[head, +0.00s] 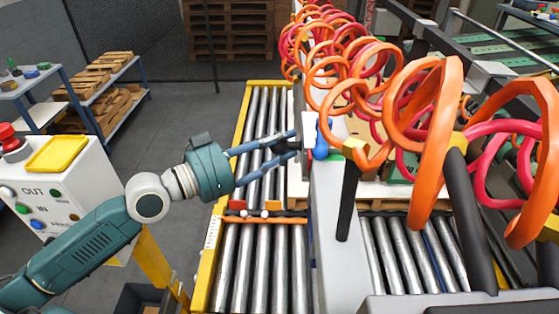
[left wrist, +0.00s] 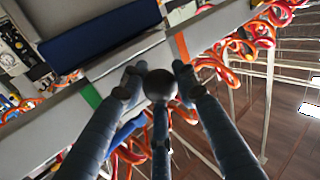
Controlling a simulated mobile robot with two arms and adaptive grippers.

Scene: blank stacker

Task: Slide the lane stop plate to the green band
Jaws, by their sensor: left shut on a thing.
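My left gripper (head: 296,143) reaches in from the left over the rollers to the side of the grey rail. In the left wrist view its fingers (left wrist: 160,90) are closed around a dark round knob (left wrist: 160,82). I take this to be the lane stop's knob; a white plate (head: 310,132) stands just beyond the fingertips in the head view. The plate's join to the knob is hidden. In the left wrist view the green band (left wrist: 91,96) lies on the rail left of the knob, and an orange band (left wrist: 181,46) lies to its right. My right gripper is out of view.
A roller conveyor (head: 262,262) with a yellow side frame (head: 210,255) runs below my arm. Orange and red coiled hoses (head: 425,130) crowd the right side. A control box (head: 65,190) stands at the left. A blue part (head: 322,140) is close beyond the fingertips.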

